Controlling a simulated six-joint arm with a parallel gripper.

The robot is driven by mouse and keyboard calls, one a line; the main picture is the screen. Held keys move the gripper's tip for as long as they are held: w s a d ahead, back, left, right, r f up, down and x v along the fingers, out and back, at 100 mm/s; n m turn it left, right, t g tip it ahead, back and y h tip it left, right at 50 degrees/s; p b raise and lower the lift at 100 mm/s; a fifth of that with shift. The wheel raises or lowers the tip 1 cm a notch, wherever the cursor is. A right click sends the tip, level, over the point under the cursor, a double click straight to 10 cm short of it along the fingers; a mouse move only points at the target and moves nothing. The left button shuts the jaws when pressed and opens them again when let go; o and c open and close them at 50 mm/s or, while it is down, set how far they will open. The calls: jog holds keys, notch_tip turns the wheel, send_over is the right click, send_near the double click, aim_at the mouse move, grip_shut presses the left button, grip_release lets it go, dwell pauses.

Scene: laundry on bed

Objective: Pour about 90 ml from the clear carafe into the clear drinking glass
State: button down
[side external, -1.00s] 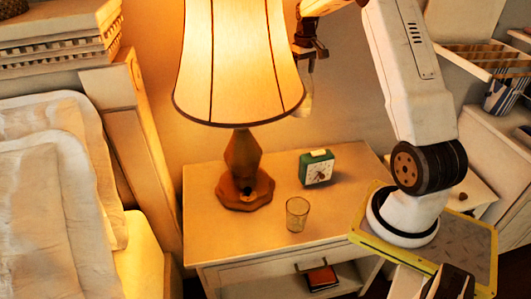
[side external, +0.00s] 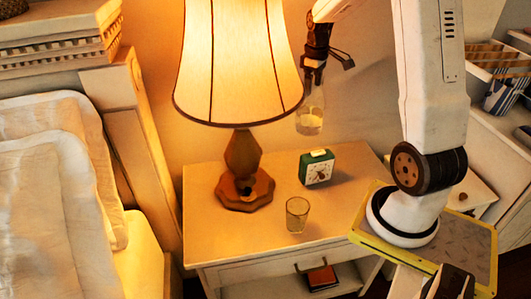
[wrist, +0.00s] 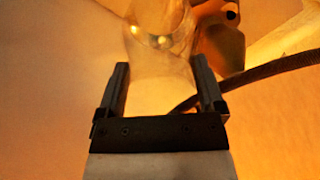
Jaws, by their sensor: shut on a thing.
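My gripper (side external: 313,66) is shut on the clear carafe (side external: 310,113) and holds it in the air, above the back of the nightstand and beside the lampshade. The carafe hangs roughly upright, with pale liquid visible near its bottom in the side view. In the wrist view the carafe (wrist: 160,50) sits between the two fingers of my gripper (wrist: 162,90). The clear drinking glass (side external: 297,215) stands upright on the nightstand, below the carafe and slightly left of it. I cannot make out any liquid in the glass.
The nightstand top (side external: 255,240) also bears a lit lamp (side external: 240,70), its shade close to the left of the carafe, and a green clock (side external: 316,167) behind the glass. A bed (side external: 60,200) is at left. The front right of the top is clear.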

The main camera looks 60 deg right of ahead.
jog(key=shift+s+a+f+n, duration=0.8)
jog(key=shift+s+a+n, duration=1.2)
jog(key=shift+s+a, duration=2)
notch_tip(320, 180, down, 12)
jog(key=shift+r, duration=0.25)
jog(key=shift+d, duration=0.1)
jog(key=shift+r, duration=0.1)
